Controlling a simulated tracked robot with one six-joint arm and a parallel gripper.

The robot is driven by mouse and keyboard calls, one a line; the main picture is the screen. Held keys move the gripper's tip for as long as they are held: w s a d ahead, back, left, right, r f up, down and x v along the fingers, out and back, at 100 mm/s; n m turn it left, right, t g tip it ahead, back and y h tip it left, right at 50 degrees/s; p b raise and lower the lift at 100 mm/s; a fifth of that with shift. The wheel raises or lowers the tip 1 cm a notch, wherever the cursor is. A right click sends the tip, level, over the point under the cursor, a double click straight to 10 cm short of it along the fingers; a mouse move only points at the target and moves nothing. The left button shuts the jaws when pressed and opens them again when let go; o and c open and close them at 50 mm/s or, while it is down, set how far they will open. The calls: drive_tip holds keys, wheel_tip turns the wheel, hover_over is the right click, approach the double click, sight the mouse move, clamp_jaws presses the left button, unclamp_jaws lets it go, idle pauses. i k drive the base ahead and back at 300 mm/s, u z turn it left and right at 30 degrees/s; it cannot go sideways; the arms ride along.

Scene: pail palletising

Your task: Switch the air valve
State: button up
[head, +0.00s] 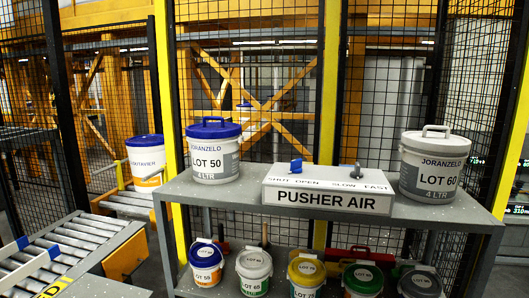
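A white box marked PUSHER AIR (328,199) stands on the upper shelf of a grey metal bench. On its top is a small blue valve handle (296,165) behind the labels SHUT and OPEN. A dark grey knob (356,171) stands further right, behind the labels SLOW and FAST. The blue handle is too small to tell which label it is set to. My gripper is not in view.
A blue-lidded LOT 50 pail (212,152) stands left of the box and a grey-lidded LOT 60 pail (432,165) right of it. Several pails fill the lower shelf (255,272). A roller conveyor (60,250) runs at left; black mesh fencing (250,90) stands behind.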

sight(295, 165)
drive_tip(key=u, duration=0.4)
drive_tip(key=i, duration=0.6)
drive_tip(key=u, duration=0.8)
drive_tip(key=i, duration=0.65)
drive_tip(key=u, duration=0.35)
